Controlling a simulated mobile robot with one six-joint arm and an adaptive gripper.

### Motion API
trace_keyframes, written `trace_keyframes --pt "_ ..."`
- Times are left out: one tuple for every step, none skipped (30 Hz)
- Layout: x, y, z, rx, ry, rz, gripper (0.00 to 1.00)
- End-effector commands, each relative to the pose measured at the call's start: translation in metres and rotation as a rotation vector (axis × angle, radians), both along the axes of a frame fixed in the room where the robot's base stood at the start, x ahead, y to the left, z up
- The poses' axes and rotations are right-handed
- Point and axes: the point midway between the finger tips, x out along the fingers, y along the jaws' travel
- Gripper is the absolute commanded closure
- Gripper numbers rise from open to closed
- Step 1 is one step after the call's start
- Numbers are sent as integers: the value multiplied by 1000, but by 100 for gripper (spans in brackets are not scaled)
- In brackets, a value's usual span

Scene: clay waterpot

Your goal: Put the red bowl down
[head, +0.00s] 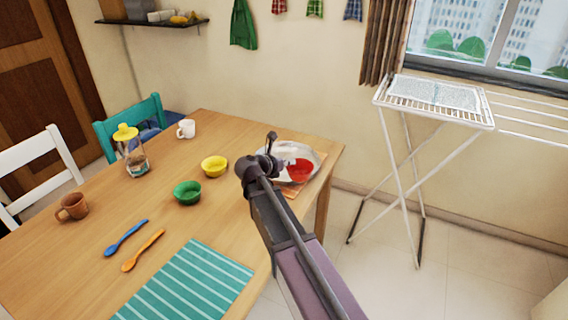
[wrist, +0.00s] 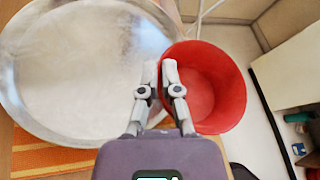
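In the wrist view the red bowl (wrist: 205,85) overlaps the right rim of the tray (wrist: 75,70). My gripper (wrist: 159,72) is shut on the bowl's near-left wall, one finger inside and one outside. My gripper also shows in the head view (head: 270,148), in front of part of the tray. The bowl's underside is hidden, so I cannot tell whether it touches the tray.
An orange mat (head: 291,191) shows by the tray near the table's (head: 150,205) right edge. Yellow (head: 214,166) and green (head: 187,192) bowls stand left of my arm. A striped teal mat (head: 190,283) lies in front. A white drying rack (head: 430,105) stands beyond the table.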

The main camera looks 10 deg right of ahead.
Motion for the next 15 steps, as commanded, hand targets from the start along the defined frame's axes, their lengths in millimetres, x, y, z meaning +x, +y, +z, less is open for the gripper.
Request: trace_keyframes --pt "15 3 -2 0 0 0 100" --pt "21 4 -2 0 0 0 100" --pt "28 5 -3 0 0 0 100" --pt "33 6 -4 0 0 0 100" --pt "38 7 -4 0 0 0 100" --pt "43 8 -5 0 0 0 100" --pt "47 8 -5 0 0 0 100" --pt "50 9 -5 0 0 0 100" --pt "54 10 -5 0 0 -1 100" --pt "56 10 -6 0 0 -1 100" --pt "58 10 -6 0 0 -1 100" --pt "59 10 -6 0 0 -1 100" --pt "60 10 -6 0 0 -1 100" --pt "60 10 -6 0 0 -1 100" --pt "61 10 -6 0 0 -1 100"
